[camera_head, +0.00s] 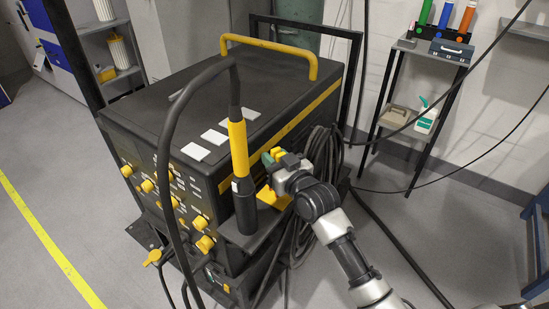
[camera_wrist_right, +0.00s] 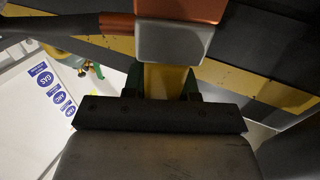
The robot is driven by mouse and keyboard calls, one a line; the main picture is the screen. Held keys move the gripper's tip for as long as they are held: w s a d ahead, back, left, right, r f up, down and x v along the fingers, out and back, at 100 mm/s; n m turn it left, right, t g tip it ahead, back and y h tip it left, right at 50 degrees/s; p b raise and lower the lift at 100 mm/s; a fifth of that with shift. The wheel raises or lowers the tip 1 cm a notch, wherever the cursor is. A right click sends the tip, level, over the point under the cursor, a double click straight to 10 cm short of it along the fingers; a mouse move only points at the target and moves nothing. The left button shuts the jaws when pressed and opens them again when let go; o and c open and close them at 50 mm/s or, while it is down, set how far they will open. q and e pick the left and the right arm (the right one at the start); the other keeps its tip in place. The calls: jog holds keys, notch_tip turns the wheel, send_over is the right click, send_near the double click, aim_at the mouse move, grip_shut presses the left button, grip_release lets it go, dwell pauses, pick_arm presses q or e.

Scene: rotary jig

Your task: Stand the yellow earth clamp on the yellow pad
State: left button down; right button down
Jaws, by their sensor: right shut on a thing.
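My right gripper (camera_head: 275,160) is beside the right side of the black machine and shut on the yellow earth clamp (camera_wrist_right: 165,82). In the right wrist view a yellow part of the clamp shows between the fingers, with a grey block and a copper-coloured block beyond it. In the head view the gripper hides most of the clamp. The yellow pad (camera_head: 270,197) lies on a ledge just below the gripper, partly hidden by my arm. The clamp looks above the pad; I cannot tell whether they touch. My left gripper is not in view.
A black and yellow cylinder (camera_head: 239,165) with a thick cable stands left of the pad, close to the gripper. Coiled black cables (camera_head: 322,155) hang behind my wrist. The machine (camera_head: 180,95) has a yellow handle on top. A shelf (camera_head: 430,47) with bottles stands at the back right.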

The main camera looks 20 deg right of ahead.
jog(key=shift+f, duration=0.1)
jog(key=c, duration=0.9)
grip_release()
jog(key=shift+r, duration=0.2)
jog(key=v, duration=1.2)
jog(key=shift+f, duration=0.1)
